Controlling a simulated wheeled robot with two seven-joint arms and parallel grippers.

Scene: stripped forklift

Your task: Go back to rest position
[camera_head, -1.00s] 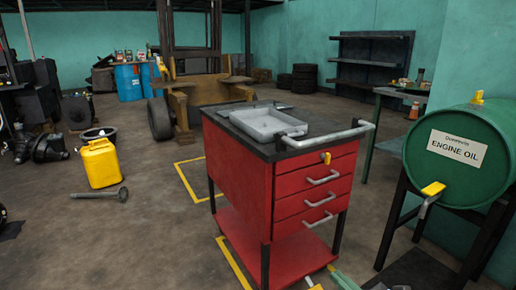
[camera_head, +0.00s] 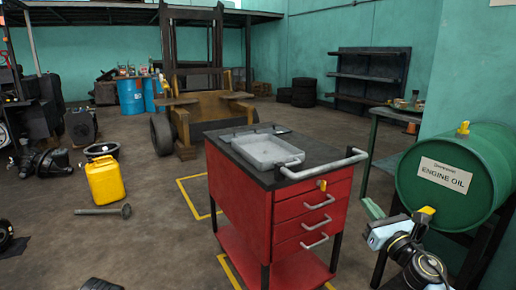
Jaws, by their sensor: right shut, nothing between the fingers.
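My right gripper (camera_head: 373,212) is in the lower right of the head view, at the end of my right arm. It is shut and empty. It is raised in front of the stand of the green engine oil drum (camera_head: 458,178), to the right of the red tool cart (camera_head: 240,196). A gap shows between it and the cart's handle. A small dark piece at the bottom left edge may be part of my left arm, but my left gripper is not recognisable.
A grey tray (camera_head: 266,150) lies on the cart top. A yellow canister (camera_head: 105,180) stands on the floor at left, with a grey rod-like part (camera_head: 104,210) lying in front. The stripped forklift (camera_head: 205,108) stands behind. Floor left of the cart is mostly clear.

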